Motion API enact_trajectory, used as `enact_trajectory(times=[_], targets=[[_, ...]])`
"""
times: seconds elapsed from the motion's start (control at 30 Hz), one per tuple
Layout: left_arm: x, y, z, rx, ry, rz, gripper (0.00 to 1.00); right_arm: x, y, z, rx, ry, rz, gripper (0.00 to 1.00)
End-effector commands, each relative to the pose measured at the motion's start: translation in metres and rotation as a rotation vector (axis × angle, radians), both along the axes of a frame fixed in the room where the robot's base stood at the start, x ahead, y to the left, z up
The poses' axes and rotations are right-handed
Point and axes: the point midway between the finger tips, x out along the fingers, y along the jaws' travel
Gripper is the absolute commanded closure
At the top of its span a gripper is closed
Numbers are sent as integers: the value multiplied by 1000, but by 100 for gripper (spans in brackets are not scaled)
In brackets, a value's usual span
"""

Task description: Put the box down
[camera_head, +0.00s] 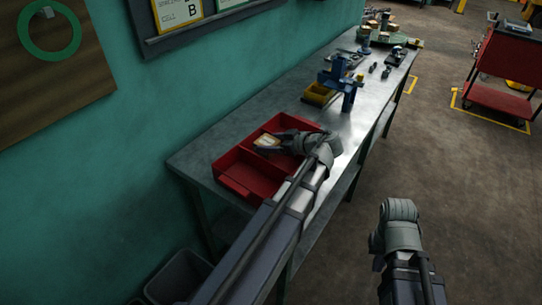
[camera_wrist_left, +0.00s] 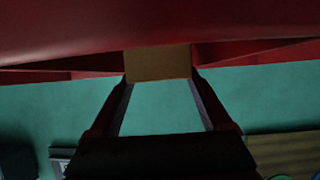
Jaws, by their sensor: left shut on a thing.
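A small tan box (camera_head: 267,141) with a pale top is at the tips of my left gripper (camera_head: 272,145). In the left wrist view the box (camera_wrist_left: 158,63) sits between the two fingers, which are shut on it. A red divided tray (camera_head: 233,167) lies on the bench, and the box is at or over its far compartment. I cannot tell whether the box touches the tray floor. The red tray fills the top of the left wrist view (camera_wrist_left: 90,25). My right arm's wrist is at the lower right of the head view; its fingers are hidden.
The tray is at the near end of a long grey bench (camera_head: 196,152) along a green wall. A yellow bin (camera_head: 319,95), a blue fixture (camera_head: 345,86) and small parts stand farther along. A red cart (camera_head: 497,72) is across the open floor.

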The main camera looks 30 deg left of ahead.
Motion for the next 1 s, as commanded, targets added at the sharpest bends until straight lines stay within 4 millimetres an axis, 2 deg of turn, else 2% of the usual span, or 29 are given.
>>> enact_trajectory(times=[0.13, 0.4, 0.83, 0.87, 0.93, 1.0], targets=[[0, 0, -7, 1, 0, 0, 92, 0, 0, -8, 0, 0, 0, 100], [0, 0, -38, 1, 0, 0, 92, 0, 0, -38, 0, 0, 0, 100], [0, 0, -40, 1, 0, 0, 92, 0, 0, -41, 0, 0, 0, 100], [0, 0, -40, 0, 0, 0, 16, 0, 0, -40, 0, 0, 0, 100], [0, 0, -39, 0, 0, 0, 8, 0, 0, -39, 0, 0, 0, 100], [0, 0, -39, 0, 0, 0, 5, 0, 0, -39, 0, 0, 0, 100]])
